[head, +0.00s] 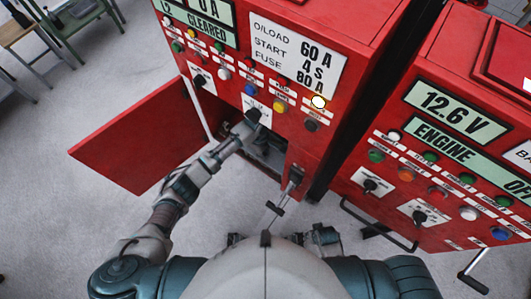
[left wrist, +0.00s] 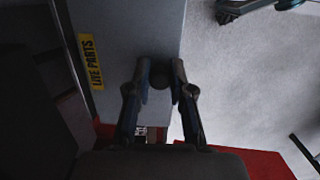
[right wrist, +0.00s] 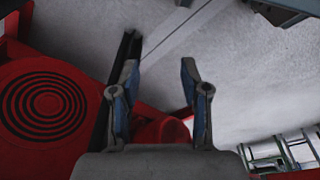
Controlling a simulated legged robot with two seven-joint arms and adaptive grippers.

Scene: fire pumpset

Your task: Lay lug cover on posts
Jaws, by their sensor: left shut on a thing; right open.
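The lug cover appears as a grey panel with a yellow LIVE PARTS label (left wrist: 91,62) in the left wrist view. My left gripper (left wrist: 160,72) is shut on a dark round knob (left wrist: 159,76) at the panel. In the head view, my left arm reaches to the open lower compartment of the red cabinet, with its gripper (head: 252,124) at the upper opening. I cannot make out the posts; the arm and cabinet front hide much of the inside. My right gripper (right wrist: 160,80) is open and empty in the right wrist view.
The red cabinet door (head: 135,140) hangs open to the left. A lever (head: 292,182) sits on the front right of the opening. A second red cabinet (head: 460,60) with a handle (head: 380,226) stands at the right.

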